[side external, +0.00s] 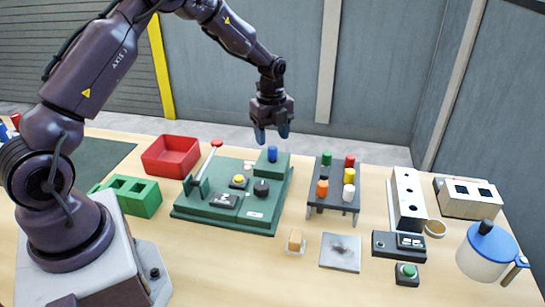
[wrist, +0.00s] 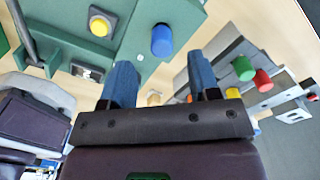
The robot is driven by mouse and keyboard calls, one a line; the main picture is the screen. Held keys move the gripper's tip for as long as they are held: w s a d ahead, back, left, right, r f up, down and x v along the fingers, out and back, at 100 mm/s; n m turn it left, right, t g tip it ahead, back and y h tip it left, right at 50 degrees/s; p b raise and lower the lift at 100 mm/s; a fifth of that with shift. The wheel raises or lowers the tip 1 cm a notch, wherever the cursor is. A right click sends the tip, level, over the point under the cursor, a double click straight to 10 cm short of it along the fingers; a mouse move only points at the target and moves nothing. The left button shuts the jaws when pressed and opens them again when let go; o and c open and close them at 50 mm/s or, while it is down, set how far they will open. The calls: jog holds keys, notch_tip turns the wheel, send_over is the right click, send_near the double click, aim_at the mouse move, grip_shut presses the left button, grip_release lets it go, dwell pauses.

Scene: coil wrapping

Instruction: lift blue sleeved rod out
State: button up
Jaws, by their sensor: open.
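The blue sleeved rod (side external: 272,153) stands upright in the raised block at the back right of the green machine (side external: 228,222). It also shows in the wrist view (wrist: 163,40), beyond my fingertips. My gripper (side external: 271,136) is above the rod, with its two blue fingers apart and nothing between them. In the wrist view the fingers (wrist: 161,72) also stand apart and empty. The part of the rod inside the block is hidden.
A dark rack (side external: 335,205) with several coloured capped rods stands right of the machine. A red bin (side external: 170,157) and a green block with openings (side external: 130,193) are to the left. A lever with a red knob (side external: 216,143) rises left of the rod.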

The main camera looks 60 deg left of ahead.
aim_at(273, 147)
jog(key=shift+w+f, duration=0.1)
jog(key=shift+f, duration=2.65)
grip_shut()
jog(key=shift+r, duration=5.05)
